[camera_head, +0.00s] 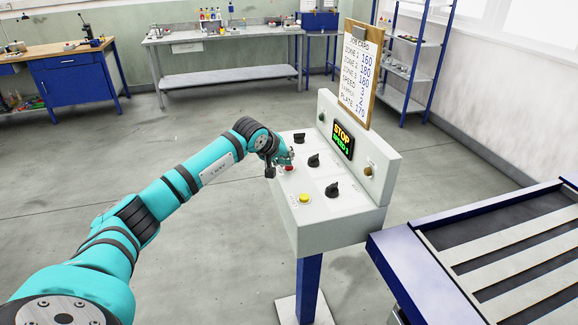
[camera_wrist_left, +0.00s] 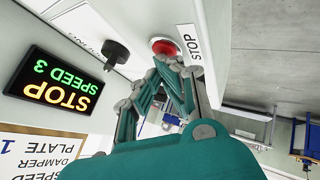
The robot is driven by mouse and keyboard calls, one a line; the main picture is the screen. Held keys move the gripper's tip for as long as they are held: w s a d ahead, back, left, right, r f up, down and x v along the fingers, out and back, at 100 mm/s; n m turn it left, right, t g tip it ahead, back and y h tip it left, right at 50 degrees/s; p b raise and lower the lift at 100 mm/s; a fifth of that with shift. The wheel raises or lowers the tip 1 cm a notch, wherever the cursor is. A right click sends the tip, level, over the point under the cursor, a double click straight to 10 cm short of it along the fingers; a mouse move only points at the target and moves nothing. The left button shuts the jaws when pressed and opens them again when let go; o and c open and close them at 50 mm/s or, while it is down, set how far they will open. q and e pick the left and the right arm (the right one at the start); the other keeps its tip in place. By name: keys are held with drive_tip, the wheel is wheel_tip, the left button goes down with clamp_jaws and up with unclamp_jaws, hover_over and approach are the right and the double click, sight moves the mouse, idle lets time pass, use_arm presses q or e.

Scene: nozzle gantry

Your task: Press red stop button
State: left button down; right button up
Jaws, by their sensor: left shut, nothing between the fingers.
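The red stop button (camera_head: 289,168) is on the sloped top of a white control console (camera_head: 345,222), near its left edge. My left gripper (camera_head: 286,158) is right at it and partly covers it. In the left wrist view the red button (camera_wrist_left: 163,46) shows beside a STOP label (camera_wrist_left: 191,44). The shut, empty fingertips (camera_wrist_left: 167,63) are at its near edge. I cannot tell whether they touch it or whether it is pressed down. The console display (camera_head: 343,139) reads STOP and SPEED 3. My right gripper is not in view.
Black knobs (camera_head: 332,189) and a yellow button (camera_head: 305,199) share the console top. A job card (camera_head: 359,75) stands above the console. A slatted blue-framed table (camera_head: 490,255) is at the right. The floor left of the console is clear apart from my arm.

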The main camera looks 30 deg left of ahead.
use_arm(q)
drive_tip(key=shift+r+p, duration=0.35)
drive_tip(key=shift+r, duration=0.5)
drive_tip(key=shift+r+p, duration=1.35)
drive_tip(key=shift+r, duration=1.2)
drive_tip(key=shift+f, duration=0.15)
